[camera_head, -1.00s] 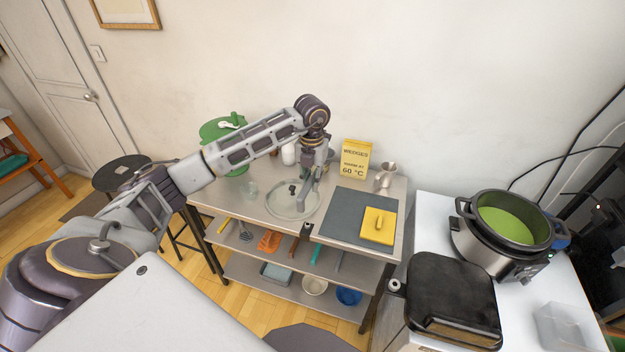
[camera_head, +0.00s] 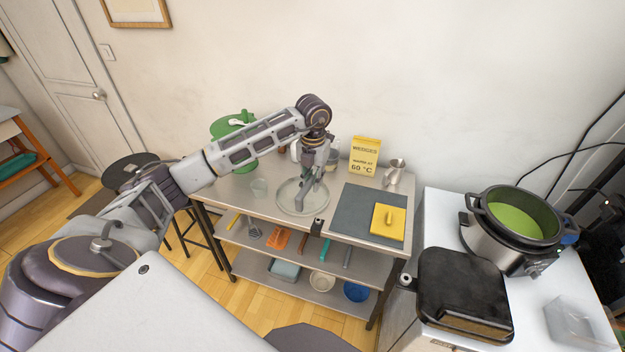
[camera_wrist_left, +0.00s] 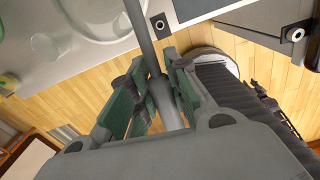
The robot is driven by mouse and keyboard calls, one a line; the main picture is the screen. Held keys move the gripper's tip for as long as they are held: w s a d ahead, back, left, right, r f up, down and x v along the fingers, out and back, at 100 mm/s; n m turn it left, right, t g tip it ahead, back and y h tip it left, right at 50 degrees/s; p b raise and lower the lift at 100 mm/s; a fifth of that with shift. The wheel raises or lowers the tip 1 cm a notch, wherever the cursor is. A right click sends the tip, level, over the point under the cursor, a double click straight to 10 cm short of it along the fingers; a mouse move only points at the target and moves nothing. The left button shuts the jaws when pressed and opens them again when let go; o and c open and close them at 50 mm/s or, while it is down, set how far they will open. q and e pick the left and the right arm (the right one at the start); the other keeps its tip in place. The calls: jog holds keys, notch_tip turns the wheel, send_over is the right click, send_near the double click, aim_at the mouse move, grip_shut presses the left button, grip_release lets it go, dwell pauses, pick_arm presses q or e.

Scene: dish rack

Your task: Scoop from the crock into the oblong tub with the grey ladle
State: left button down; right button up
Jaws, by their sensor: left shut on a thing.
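My left gripper (camera_head: 311,180) is above the metal table, over a round clear lid or dish (camera_head: 290,206). In the left wrist view its green-padded fingers (camera_wrist_left: 152,95) are shut around a grey rod, the handle of the grey ladle (camera_wrist_left: 140,30). The ladle's bowl cannot be made out. The crock (camera_head: 482,240), a dark-rimmed pot with green contents (camera_head: 515,218), stands on the white counter at the right, well away from my gripper. A clear oblong tub (camera_head: 570,322) is at the counter's lower right. My right gripper is not in view.
A black grill (camera_head: 465,295) stands on the white counter, in front of the crock. A grey mat (camera_head: 360,212) with a yellow block (camera_head: 388,220), a yellow sign (camera_head: 364,156) and a metal jug (camera_head: 394,171) are on the metal table. A gap separates table and counter.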

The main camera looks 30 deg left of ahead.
pick_arm(q)
jog(key=shift+s+a+r+m, duration=0.1)
jog(key=shift+s+m, duration=0.05)
jog(key=shift+m, duration=0.75)
jog(key=shift+w+m, duration=0.2)
jog(key=shift+m, duration=2.1)
jog(key=m, duration=0.4)
jog(key=shift+w+d, duration=0.25)
jog(key=shift+w, duration=0.05)
jog(key=s+d+f+m+b, duration=0.3)
jog(key=d+f+m+b, duration=0.2)
jog(key=d+f+m, duration=0.5)
jog(key=s+d+f+m+b, duration=0.4)
jog(key=d+f+m, duration=0.6)
jog(key=d+m, duration=0.6)
jog(key=shift+d+f+m+b, duration=0.4)
jog(key=shift+m, duration=0.3)
